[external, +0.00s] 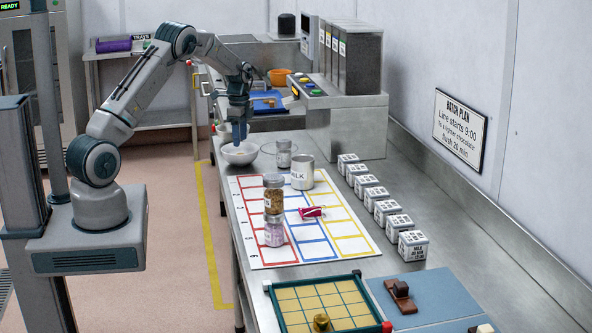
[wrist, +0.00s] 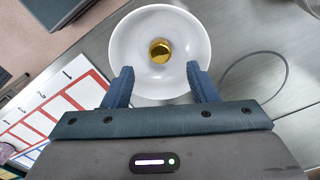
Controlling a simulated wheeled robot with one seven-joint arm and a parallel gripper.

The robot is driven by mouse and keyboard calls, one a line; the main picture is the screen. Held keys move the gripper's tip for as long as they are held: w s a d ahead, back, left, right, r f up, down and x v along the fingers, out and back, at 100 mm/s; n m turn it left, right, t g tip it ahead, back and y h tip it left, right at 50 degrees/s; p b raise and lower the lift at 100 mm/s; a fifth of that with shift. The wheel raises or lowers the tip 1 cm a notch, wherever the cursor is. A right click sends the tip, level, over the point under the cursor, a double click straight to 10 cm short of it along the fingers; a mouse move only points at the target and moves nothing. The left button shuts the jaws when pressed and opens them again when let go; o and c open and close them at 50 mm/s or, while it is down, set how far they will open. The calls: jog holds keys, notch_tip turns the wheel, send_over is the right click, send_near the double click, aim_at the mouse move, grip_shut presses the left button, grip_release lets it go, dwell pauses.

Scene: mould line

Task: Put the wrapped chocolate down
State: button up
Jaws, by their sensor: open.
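A gold wrapped chocolate (wrist: 160,50) lies at the bottom of a white bowl (wrist: 126,48). The bowl also shows in the external view (external: 240,159), on the steel bench near the far end of the printed mat. My gripper (wrist: 163,85) is open, its blue fingers spread over the near side of the bowl. The chocolate lies beyond the fingertips in the wrist view and nothing is between them. In the external view my gripper (external: 239,140) points down at the bowl, and the chocolate is not clearly visible there.
A mat (external: 240,215) with coloured squares holds stacked jars (external: 274,200), a milk tin (external: 302,172) and a red wrapped item (external: 312,212). White labelled boxes (external: 387,210) line its right. A green-edged tray (external: 277,312) is at the near end, with a gold piece (external: 321,322).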

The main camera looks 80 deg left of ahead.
notch_tip(320, 180, up, 4)
jog(key=shift+r+p, duration=0.15)
jog(key=shift+p, duration=0.6)
jog(key=s+d+r+n+t+b, duration=0.1)
jog(key=d+r, duration=0.6)
jog(key=d, duration=0.6)
jog(key=s+d+r+n+t+b, duration=0.15)
jog(key=d+r, duration=0.45)
jog(key=d, duration=0.8)
jog(key=s+d+f+n+t+b, duration=0.1)
jog(key=s+d+n, duration=0.1)
jog(key=s+d, duration=1.4)
jog(key=shift+d+n, duration=0.35)
jog(key=shift+d, duration=0.4)
jog(key=shift+f, duration=0.1)
